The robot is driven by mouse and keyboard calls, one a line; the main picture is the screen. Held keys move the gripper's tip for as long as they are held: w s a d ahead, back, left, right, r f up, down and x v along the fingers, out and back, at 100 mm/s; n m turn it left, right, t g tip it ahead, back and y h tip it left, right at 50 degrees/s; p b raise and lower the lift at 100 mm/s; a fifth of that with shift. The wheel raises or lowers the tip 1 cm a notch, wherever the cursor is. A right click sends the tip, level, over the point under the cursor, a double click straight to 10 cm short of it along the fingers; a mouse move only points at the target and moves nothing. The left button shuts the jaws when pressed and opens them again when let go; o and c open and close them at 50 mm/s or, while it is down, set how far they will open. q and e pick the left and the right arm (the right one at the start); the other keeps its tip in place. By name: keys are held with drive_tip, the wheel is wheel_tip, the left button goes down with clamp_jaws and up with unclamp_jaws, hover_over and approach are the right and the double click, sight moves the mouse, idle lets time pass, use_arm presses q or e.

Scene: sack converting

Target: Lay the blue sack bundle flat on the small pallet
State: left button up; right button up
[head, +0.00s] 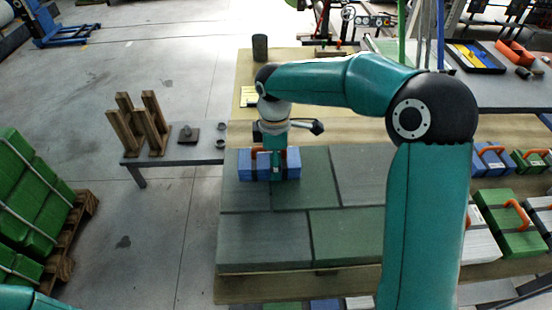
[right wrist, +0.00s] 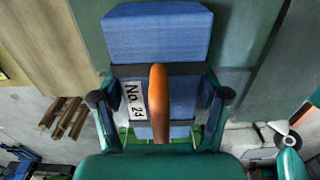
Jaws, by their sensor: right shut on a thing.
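The blue sack bundle (head: 245,165) has a dark band, an orange handle and a white label; it also shows large in the right wrist view (right wrist: 157,35). My right gripper (head: 277,160) is shut on the bundle, with one finger along each side of its banded middle in the wrist view (right wrist: 160,105). The bundle is over the back left part of a low stack topped with grey-green slabs (head: 340,235), which looks like the pallet load. Whether it touches the slabs I cannot tell. Only a teal piece of my left arm shows at the bottom left; its gripper is out of frame.
A wooden pallet of green sacks (head: 65,240) stands at left. A low grey bench (head: 190,155) holds wooden uprights (head: 140,125) and small parts. More bundles with orange handles (head: 505,220) lie at right. A dark cylinder (head: 260,48) stands behind. The slab tops in front are clear.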

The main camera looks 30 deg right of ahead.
drive_tip(key=shift+f, duration=0.15)
drive_tip(key=o, duration=1.2)
wheel_tip(320, 180, up, 12)
drive_tip(key=shift+r, duration=0.2)
